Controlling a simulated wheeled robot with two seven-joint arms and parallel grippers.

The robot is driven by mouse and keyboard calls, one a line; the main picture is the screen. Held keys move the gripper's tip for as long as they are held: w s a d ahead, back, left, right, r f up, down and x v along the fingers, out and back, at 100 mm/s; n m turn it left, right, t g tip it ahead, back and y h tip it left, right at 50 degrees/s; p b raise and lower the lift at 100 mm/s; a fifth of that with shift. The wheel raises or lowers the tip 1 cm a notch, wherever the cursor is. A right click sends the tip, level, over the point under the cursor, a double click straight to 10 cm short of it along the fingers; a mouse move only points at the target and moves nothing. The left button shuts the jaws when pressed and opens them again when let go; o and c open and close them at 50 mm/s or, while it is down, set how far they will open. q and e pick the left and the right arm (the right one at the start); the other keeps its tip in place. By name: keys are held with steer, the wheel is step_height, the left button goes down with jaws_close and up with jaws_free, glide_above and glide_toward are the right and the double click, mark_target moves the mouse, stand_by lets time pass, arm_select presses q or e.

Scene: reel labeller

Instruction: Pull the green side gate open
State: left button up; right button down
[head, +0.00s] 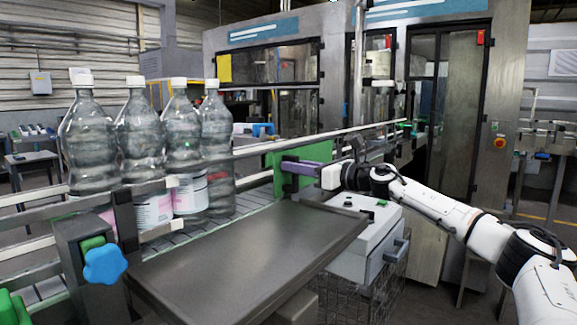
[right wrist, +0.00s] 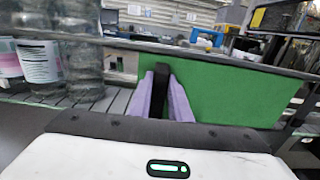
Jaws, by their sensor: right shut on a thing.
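The green side gate (head: 311,155) stands upright at the conveyor's side, past the grey tray. It also fills the middle of the right wrist view (right wrist: 225,88) as a flat green panel. A dark upright handle (right wrist: 160,82) is in front of the panel. My right gripper (head: 287,166) reaches in from the right, its purple fingers at the gate. In the right wrist view the fingers (right wrist: 168,92) are closed on the dark handle from both sides. My left gripper does not show.
Several clear bottles with white caps (head: 132,140) stand on the conveyor (head: 256,203) at left. A dark flat tray (head: 250,245) lies in front. A blue knob (head: 105,265) sits at lower left. A white box with buttons (head: 352,228) is below my right arm.

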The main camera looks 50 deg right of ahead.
steer(key=shift+d, duration=0.75)
steer(key=shift+r, duration=0.1)
steer(key=c, duration=1.6)
jaws_free()
steer(key=shift+c, duration=0.2)
steer(key=shift+w, duration=0.1)
